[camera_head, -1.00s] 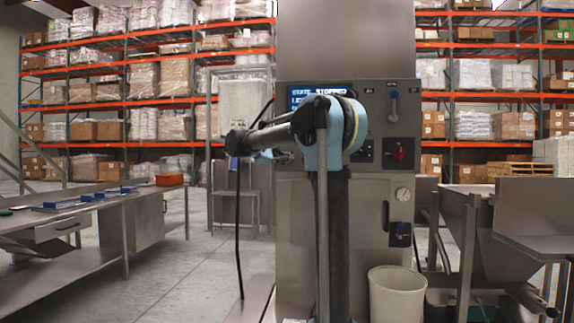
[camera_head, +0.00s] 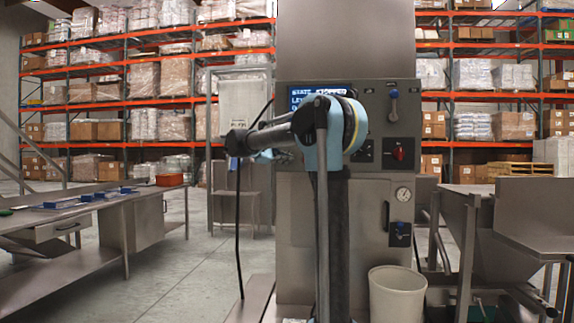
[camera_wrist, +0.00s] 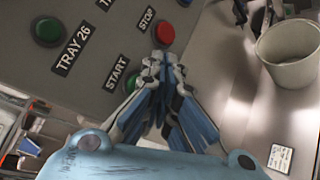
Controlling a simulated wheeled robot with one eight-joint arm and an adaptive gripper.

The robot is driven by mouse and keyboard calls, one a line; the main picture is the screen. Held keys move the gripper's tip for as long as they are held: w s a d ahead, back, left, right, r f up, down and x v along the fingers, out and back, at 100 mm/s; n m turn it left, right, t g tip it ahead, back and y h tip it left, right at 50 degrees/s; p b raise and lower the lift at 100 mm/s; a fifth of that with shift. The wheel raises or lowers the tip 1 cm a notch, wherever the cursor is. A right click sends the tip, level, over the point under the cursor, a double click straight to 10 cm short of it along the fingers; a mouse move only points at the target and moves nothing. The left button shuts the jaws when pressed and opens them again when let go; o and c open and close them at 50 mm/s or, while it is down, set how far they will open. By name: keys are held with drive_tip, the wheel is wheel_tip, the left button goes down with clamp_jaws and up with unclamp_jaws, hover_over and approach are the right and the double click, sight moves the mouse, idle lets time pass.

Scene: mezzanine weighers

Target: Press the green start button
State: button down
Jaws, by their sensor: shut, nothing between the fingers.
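In the wrist view the green start button (camera_wrist: 131,84) sits on a grey panel (camera_wrist: 105,40) at the end of the START label (camera_wrist: 116,73). It is partly hidden behind one finger of my gripper (camera_wrist: 164,66). My gripper is shut and empty, its fingertips in front of the panel between the start button and the red stop button (camera_wrist: 164,33). I cannot tell whether a fingertip touches the panel. In the head view my arm hides most of the gripper and the buttons. The machine's display (camera_head: 318,91) there reads STATE: STOPPED.
A green TRAY 26 button (camera_wrist: 47,31) is also on the panel. A white bin (camera_head: 397,294) stands at the machine's foot, and also shows in the wrist view (camera_wrist: 289,52). A steel table (camera_head: 80,215) is at left, a steel hopper (camera_head: 500,245) at right.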

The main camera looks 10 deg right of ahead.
drive_tip(key=shift+w, duration=0.1)
drive_tip(key=shift+w+d+r, duration=0.1)
drive_tip(key=shift+w, duration=0.2)
drive_tip(key=shift+w+d, duration=0.15)
drive_tip(key=shift+w, duration=0.25)
idle(1.0)
drive_tip(key=shift+s, duration=0.15)
idle(0.3)
drive_tip(key=shift+s+a, duration=0.25)
drive_tip(key=shift+s, duration=0.45)
drive_tip(key=shift+s, duration=0.1)
drive_tip(key=s, duration=0.1)
drive_tip(key=s+a, duration=0.1)
drive_tip(key=s, duration=0.2)
drive_tip(key=shift+s+a, duration=0.25)
drive_tip(key=shift+a, duration=0.05)
drive_tip(key=shift+d, duration=0.1)
idle(0.6)
